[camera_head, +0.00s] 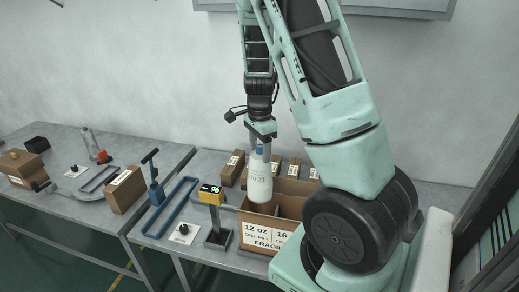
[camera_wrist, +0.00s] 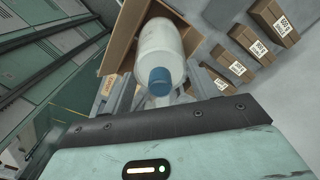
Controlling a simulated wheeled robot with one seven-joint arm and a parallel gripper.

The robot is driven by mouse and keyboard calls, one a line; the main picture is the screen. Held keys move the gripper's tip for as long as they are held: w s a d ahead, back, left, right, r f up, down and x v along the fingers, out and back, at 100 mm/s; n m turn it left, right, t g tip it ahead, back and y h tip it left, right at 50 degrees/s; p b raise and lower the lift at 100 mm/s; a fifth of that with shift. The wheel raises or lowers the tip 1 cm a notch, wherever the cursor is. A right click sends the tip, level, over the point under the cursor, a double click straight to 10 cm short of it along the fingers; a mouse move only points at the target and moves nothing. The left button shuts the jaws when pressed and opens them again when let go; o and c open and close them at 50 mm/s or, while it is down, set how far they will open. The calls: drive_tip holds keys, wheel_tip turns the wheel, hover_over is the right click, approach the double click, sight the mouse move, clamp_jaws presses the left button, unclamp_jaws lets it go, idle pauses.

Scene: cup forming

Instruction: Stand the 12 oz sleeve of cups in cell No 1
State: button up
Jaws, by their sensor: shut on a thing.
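The 12 oz sleeve of cups (camera_head: 259,188) is a white upright cylinder with dark lettering and a blue top. My gripper (camera_head: 261,146) is shut on its upper end and holds it over the left part of an open cardboard box (camera_head: 256,235). The box front reads "12 oz cell No 1" at left and "16" at right. The sleeve's lower end overlaps the left cell; I cannot tell whether it is inside or just above. In the wrist view the sleeve (camera_wrist: 158,45) points away from me, blue end (camera_wrist: 159,80) nearest, with the box (camera_wrist: 121,38) behind it.
Several small labelled cartons (camera_head: 232,167) stand behind the box. A post with a yellow display (camera_head: 211,194) reading 96 stands just left of it. A blue rail frame (camera_head: 168,207) lies farther left. My arm covers the box's right side.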

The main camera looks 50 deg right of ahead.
drive_tip(key=shift+f, duration=0.25)
wheel_tip(320, 180, down, 27)
drive_tip(key=b, duration=2)
drive_tip(key=shift+r+b, duration=0.2)
drive_tip(key=shift+b, duration=0.1)
idle(0.6)
drive_tip(key=shift+f, duration=0.1)
idle(0.5)
drive_tip(key=o, duration=1.5)
wheel_tip(320, 180, up, 17)
drive_tip(key=shift+r, duration=0.2)
